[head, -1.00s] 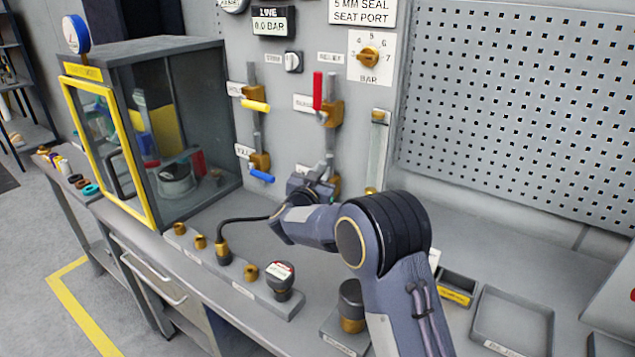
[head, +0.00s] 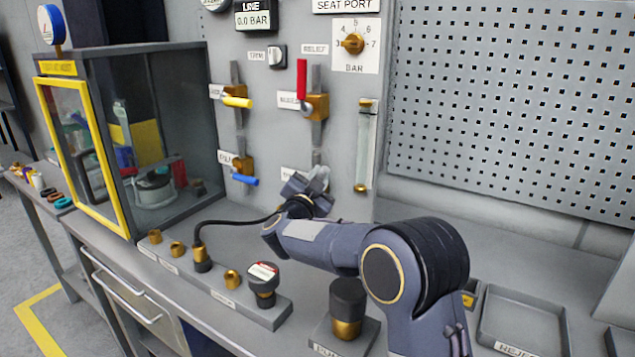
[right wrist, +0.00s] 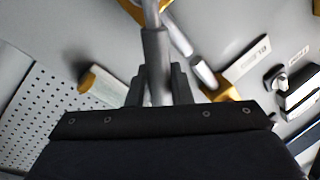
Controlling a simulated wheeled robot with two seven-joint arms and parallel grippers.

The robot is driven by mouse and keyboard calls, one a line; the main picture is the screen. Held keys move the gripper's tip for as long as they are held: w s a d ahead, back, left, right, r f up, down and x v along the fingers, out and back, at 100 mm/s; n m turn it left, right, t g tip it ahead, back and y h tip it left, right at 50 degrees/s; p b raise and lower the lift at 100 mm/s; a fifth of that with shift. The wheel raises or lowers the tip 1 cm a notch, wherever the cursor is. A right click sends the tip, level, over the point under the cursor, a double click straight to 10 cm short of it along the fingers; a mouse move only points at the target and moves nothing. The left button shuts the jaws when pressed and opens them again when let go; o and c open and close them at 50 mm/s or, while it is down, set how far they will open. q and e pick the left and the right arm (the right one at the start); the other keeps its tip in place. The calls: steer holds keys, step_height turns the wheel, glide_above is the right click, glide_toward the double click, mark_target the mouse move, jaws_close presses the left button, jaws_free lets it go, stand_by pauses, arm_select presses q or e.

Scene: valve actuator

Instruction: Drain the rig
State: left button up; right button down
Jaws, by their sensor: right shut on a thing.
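My right gripper (head: 312,190) is at the lower valve of the panel's right column. In the right wrist view its fingers (right wrist: 158,85) are shut on a grey valve handle (right wrist: 155,45), with a brass valve body (right wrist: 132,4) at the top edge. In the head view my gripper largely hides this valve. Above it is a valve with an upright red lever (head: 301,80). The left column has a yellow-handled valve (head: 238,102) and a blue-handled valve (head: 244,180). The line display (head: 253,19) reads 0.0 BAR. My left gripper is out of view.
A sight tube (head: 364,145) is right of the valves. A yellow-framed cabinet (head: 62,85) stands at left. A black hose (head: 235,222) runs from a fitting block (head: 215,285) toward the panel, passing behind my arm. A tray (head: 522,325) lies at right.

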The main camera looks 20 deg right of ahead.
steer(key=c, duration=1.3)
jaws_free()
steer(key=shift+c, duration=0.2)
steer(key=b+v, duration=0.1)
steer(key=v, duration=0.6)
steer(key=shift+s+a, duration=0.25)
steer(key=shift+s, duration=0.1)
steer(key=shift+c, duration=0.3)
